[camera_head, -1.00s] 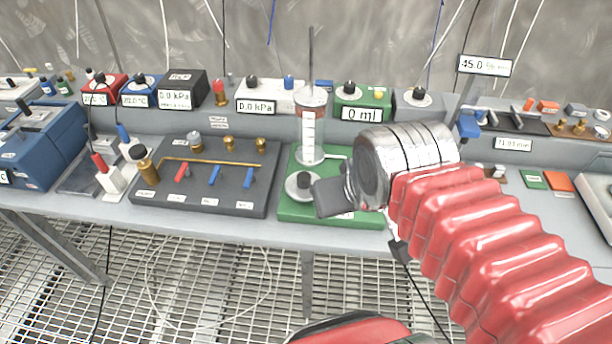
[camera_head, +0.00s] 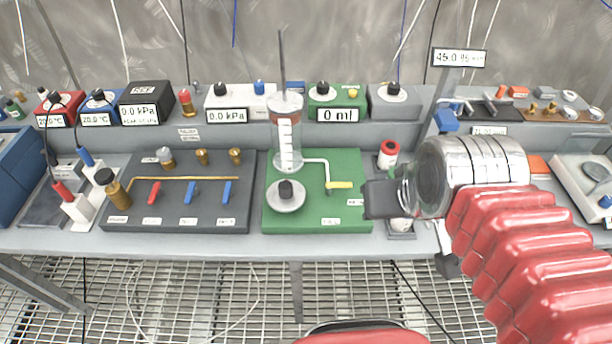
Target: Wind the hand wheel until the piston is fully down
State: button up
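The hand wheel (camera_head: 286,197) is a grey disc with a black knob, at the front left of a green board (camera_head: 312,222). Behind it stands a clear upright cylinder (camera_head: 287,150) with a white scale. The thin dark piston rod (camera_head: 282,62) sticks far up out of its top. My gripper (camera_head: 378,199) is to the right of the wheel, at the board's right edge, apart from the wheel. Its dark end is seen side-on, so the finger gap does not show.
A yellow-handled valve (camera_head: 339,185) on a white pipe lies between wheel and gripper. The green box behind has a display (camera_head: 338,115) reading 0 ml. A dark valve board (camera_head: 178,215) lies to the left. A red-topped part (camera_head: 389,150) stands behind my gripper.

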aim_at(284, 196)
jog(key=z, duration=1.25)
jog(key=k, duration=1.2)
jog(key=u, duration=1.1)
jog(key=i, duration=0.65)
